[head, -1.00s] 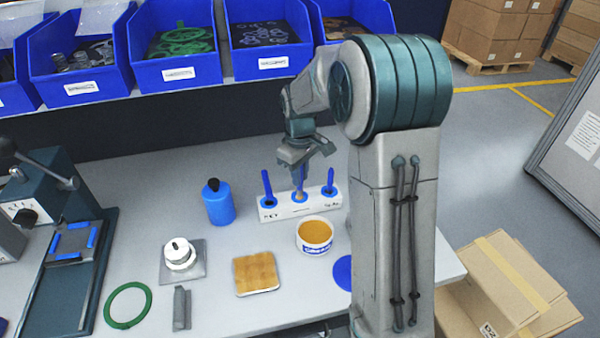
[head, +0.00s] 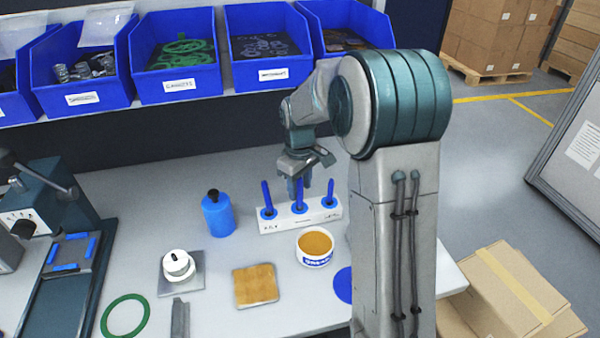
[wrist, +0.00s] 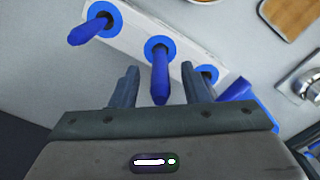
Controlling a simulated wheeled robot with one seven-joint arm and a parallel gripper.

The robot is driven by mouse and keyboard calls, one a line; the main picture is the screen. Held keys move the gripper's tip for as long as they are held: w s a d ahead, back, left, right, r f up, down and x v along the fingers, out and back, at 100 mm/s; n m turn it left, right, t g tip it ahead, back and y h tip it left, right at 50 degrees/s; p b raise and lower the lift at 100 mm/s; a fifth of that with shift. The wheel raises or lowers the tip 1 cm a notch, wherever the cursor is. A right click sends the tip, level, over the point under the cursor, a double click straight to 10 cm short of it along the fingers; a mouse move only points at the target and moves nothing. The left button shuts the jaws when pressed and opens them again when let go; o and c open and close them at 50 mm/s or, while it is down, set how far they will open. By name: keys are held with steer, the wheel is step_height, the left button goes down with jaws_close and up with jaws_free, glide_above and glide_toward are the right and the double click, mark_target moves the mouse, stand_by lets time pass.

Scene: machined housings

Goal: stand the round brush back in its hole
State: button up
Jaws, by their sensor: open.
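A white block (head: 272,227) stands on the bench with three blue-ringed holes in a row, and a blue-handled tool stands upright in each. The middle one, apparently the round brush (head: 299,192), sits in the middle hole, its lower end hidden inside. In the wrist view the brush (wrist: 160,75) rises between the two fingers of my gripper (wrist: 159,70), with a gap on each side. My gripper (head: 299,187) is open, just above the block around the handle's upper part.
The left tool (head: 267,195) and right tool (head: 330,189) stand close on either side. A tub of orange-brown paste (head: 316,258) is in front of the block, and a blue bottle (head: 218,214) is at left. Blue bins (head: 180,86) line the shelf behind.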

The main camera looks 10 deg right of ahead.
step_height(320, 180, up, 14)
steer(key=shift+f+b, duration=0.25)
steer(key=shift+b, duration=0.05)
steer(key=s+f+m+t, duration=0.1)
steer(key=s+f+m, duration=0.1)
steer(key=s, duration=1)
steer(key=s+f+m+t, duration=0.2)
steer(key=s+m, duration=0.3)
steer(key=s, duration=0.8)
steer(key=shift+f, duration=0.8)
